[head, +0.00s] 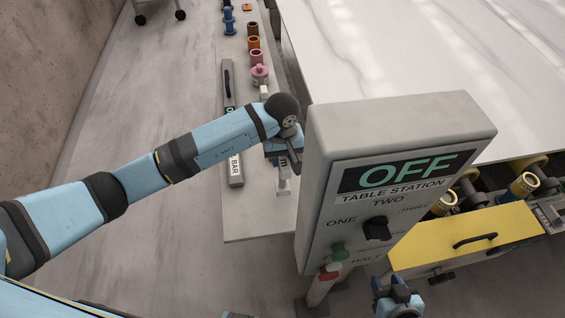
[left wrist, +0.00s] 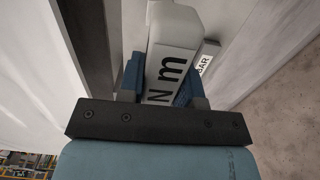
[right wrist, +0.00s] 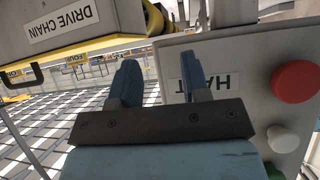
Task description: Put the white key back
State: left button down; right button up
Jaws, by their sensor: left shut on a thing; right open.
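The white key (left wrist: 172,62) is a pale block with a label reading "N m" in the left wrist view. My left gripper (left wrist: 160,85) is shut on it, with a blue finger on each side. In the head view the left gripper (head: 284,158) is over the narrow shelf, and part of the white key (head: 283,186) shows below it. The key's far end is hard to make out. My right gripper (head: 398,296) is low beside the control box; in the right wrist view its fingers (right wrist: 160,82) are apart and empty, near the HALT label.
The control box (head: 400,130) reads "OFF, TABLE STATION TWO" and stands right of my left gripper. A grey bar (head: 234,130) lies on the shelf (head: 240,215), with coloured cylinders (head: 255,57) behind. A yellow drawer (head: 455,240) and white slab (head: 430,50) are at right.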

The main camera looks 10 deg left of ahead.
pick_arm(q)
jog(key=shift+f, duration=1.65)
jog(key=shift+f, duration=0.2)
jog(key=c, duration=0.8)
grip_release()
jog(key=shift+r, duration=0.1)
jog(key=shift+r, duration=0.1)
jog(key=shift+r, duration=0.2)
notch_tip(320, 180, up, 12)
jog(key=shift+f+b, duration=0.2)
jog(key=shift+b, duration=0.75)
